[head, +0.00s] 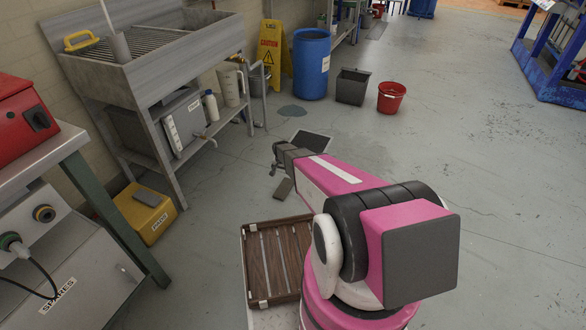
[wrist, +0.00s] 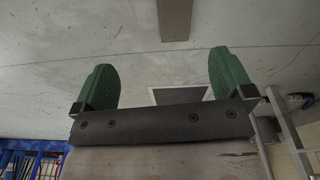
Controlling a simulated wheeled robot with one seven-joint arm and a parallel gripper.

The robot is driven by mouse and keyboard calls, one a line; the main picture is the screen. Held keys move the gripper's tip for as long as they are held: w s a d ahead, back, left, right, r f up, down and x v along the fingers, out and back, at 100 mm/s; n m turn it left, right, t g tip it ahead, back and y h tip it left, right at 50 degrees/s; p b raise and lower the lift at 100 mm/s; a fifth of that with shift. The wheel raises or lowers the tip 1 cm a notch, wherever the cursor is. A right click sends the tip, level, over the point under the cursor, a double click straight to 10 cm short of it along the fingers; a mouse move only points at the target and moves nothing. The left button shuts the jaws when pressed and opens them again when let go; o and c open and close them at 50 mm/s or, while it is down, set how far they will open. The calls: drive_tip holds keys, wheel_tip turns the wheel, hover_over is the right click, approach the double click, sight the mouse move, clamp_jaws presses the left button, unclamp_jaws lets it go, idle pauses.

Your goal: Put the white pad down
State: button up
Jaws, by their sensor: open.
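No pad that looks plainly white shows in either view. A grey-brown flat pad (head: 283,188) lies on the floor just below my gripper (head: 277,160) in the head view. A similar grey-brown block shows at the top of the wrist view (wrist: 176,20), apart from the fingers. My gripper in the wrist view (wrist: 165,82) has its two green fingers spread wide, with nothing between them. A dark flat mat with a pale edge (head: 310,144) lies on the floor beyond the gripper; it also shows in the wrist view (wrist: 180,95), partly hidden by the gripper body.
A brown slatted tray (head: 278,262) sits in front of me. A yellow box (head: 146,212) with a grey pad (head: 152,196) on it stands by the sink bench (head: 150,60). A blue barrel (head: 311,65), grey bin (head: 352,87) and red bucket (head: 391,97) stand behind.

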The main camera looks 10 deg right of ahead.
drive_tip(key=s+r+n+g, duration=0.1)
drive_tip(key=s+r+n, duration=0.5)
drive_tip(key=s+r, duration=2.5)
wheel_tip(320, 180, up, 3)
drive_tip(key=shift+s+d+y, duration=0.15)
drive_tip(key=shift+d+y, duration=0.25)
